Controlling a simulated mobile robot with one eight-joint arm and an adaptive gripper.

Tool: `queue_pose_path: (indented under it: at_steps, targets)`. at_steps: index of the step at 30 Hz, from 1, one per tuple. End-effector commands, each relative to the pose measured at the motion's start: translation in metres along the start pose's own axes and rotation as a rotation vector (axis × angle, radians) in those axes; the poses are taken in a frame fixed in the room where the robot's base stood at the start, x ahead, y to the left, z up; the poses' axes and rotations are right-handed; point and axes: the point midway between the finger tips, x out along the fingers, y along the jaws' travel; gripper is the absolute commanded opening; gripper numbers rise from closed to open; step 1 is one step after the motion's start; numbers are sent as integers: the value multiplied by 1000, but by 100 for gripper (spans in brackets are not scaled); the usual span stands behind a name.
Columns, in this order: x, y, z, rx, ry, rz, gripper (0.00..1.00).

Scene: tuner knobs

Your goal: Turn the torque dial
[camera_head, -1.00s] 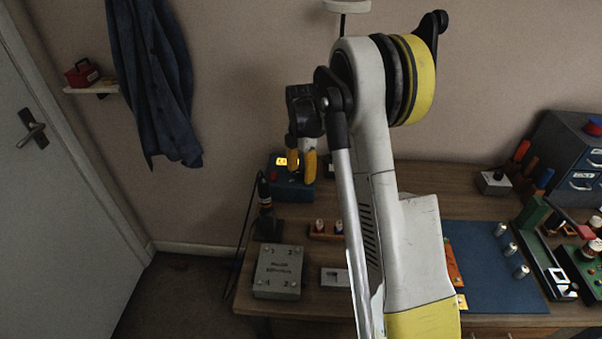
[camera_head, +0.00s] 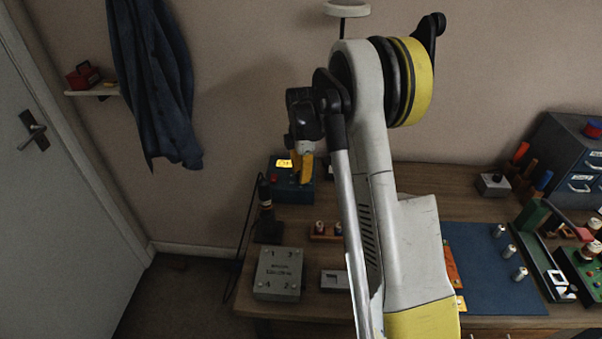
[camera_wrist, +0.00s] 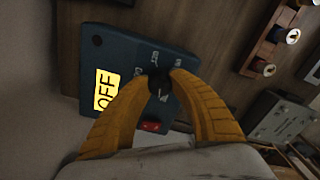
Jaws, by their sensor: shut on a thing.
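A blue control box (camera_head: 278,190) stands at the back left of the bench, with a lit yellow display (camera_head: 285,163). In the wrist view the same box (camera_wrist: 112,52) shows its display (camera_wrist: 106,90) reading OFF, a red switch (camera_wrist: 150,126) and white lettering beside a small dark dial (camera_wrist: 159,88). My gripper (camera_wrist: 160,79) has its two yellow fingers closed on this dial, one on each side. The fingertips hide much of the dial, and its pointer is hard to read. In the head view my gripper (camera_head: 301,172) is at the box's top.
A grey numbered plate (camera_head: 279,274) and a small wooden rack (camera_head: 322,237) lie in front. A blue mat (camera_head: 490,275) and a drawer cabinet (camera_head: 575,165) are to the right.

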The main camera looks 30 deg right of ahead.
Motion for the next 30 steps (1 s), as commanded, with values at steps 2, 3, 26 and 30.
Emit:
queue_pose_path:
  at_steps: [2, 3, 26, 30]
  targets:
    - [-1, 0, 0, 71, 0, 0, 0]
    - [-1, 0, 0, 109, 0, 0, 0]
    - [0, 0, 0, 831, 0, 0, 0]
    - [0, 0, 0, 964, 0, 0, 0]
